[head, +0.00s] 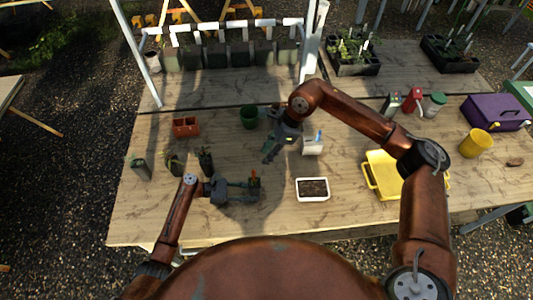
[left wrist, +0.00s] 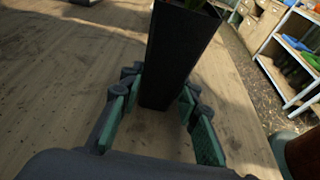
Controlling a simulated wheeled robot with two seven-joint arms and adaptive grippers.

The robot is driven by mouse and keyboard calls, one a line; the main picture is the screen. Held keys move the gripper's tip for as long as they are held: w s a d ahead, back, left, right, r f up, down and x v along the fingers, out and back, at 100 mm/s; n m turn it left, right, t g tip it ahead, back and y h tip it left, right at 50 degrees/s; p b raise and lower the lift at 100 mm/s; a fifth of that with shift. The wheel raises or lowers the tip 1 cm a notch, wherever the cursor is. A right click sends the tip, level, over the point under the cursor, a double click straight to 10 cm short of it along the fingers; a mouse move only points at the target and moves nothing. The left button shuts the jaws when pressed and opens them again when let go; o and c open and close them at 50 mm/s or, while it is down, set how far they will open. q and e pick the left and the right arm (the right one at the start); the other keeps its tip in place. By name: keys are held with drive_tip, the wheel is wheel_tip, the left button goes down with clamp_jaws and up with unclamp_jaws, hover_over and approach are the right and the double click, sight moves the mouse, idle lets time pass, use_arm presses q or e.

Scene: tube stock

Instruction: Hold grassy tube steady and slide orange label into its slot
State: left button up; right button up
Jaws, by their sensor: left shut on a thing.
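My left gripper (head: 256,188) is shut on a dark, square, tall tube, which stands upright between its fingers in the left wrist view (left wrist: 178,60). A bit of green shows at the tube's top edge, mostly cut off by the frame. In the head view a small orange-red spot (head: 254,174) shows at this tube; I cannot tell whether it is the orange label or whether it sits in a slot. My right gripper (head: 268,156) hangs above the table, behind and apart from the held tube. Its fingers are too small and dark to read.
Three other dark planted tubes stand at the left, one of them here (head: 141,168). The table's front left is clear.

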use_arm(q)
drive_tip(key=o, duration=0.9)
drive_tip(key=shift+o, duration=0.2)
drive_tip(key=v, duration=1.2)
